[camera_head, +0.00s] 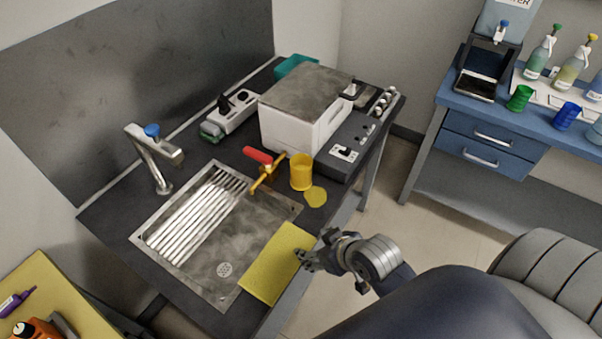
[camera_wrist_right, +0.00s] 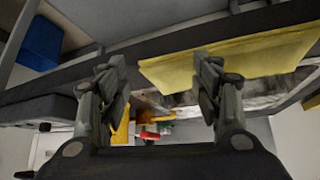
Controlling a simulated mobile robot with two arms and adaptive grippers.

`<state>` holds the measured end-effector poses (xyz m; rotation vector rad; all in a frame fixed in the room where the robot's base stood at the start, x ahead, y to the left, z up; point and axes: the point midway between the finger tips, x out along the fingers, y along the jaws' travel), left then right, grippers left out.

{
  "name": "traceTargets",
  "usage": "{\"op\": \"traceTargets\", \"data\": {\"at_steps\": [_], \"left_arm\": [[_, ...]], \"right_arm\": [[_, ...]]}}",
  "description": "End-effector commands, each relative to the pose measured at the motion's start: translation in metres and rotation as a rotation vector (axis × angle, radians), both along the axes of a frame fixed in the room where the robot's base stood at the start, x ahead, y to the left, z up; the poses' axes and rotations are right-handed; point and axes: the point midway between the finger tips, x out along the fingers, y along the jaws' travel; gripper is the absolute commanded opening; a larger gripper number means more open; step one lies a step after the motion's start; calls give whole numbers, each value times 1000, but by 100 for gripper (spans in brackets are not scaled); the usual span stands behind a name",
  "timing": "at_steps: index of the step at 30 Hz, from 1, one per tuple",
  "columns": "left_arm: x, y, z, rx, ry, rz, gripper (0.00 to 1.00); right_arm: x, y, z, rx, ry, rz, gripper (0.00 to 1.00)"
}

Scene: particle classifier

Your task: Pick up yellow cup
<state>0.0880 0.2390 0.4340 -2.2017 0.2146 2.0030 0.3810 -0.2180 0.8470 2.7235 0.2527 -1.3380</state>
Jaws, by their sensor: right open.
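The yellow cup (camera_head: 301,172) stands upright on the dark counter, between the sink and the white box. A flat yellow round piece (camera_head: 316,196) lies beside its base. My right gripper (camera_head: 305,257) is open and empty near the counter's front edge, beside the yellow cloth and nearer the front than the cup. In the right wrist view my open fingers (camera_wrist_right: 162,85) spread apart, and a yellow shape (camera_wrist_right: 121,128) that may be the cup shows partly hidden behind the left finger. My left gripper is not in view.
A yellow cloth (camera_head: 277,262) lies at the sink's front edge. A brass valve with a red handle (camera_head: 258,155) stands just left of the cup. The white box (camera_head: 300,112) and its control panel stand behind. A steel faucet (camera_head: 154,160) rises at the sink's left.

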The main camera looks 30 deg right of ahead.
Motion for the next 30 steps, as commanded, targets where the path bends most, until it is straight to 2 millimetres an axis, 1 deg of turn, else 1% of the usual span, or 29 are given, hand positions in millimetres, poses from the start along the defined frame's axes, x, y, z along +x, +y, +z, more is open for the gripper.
{"op": "traceTargets", "data": {"at_steps": [1,5,9,12,16,20,27,30], "left_arm": [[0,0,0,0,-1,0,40],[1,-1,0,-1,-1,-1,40],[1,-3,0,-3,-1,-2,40],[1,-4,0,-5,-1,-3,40],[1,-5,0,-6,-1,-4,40],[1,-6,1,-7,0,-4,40],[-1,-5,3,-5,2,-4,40],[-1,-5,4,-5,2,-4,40]], "right_arm": [[12,-4,0,6,-36,-2,59],[44,-17,4,31,-150,-15,59],[81,-39,15,56,-298,-44,59],[103,-57,24,69,-396,-71,59],[119,-73,35,79,-480,-99,59],[130,-80,38,81,-515,-112,59],[163,-78,25,83,-519,-113,59],[172,-77,20,83,-518,-112,59]]}}
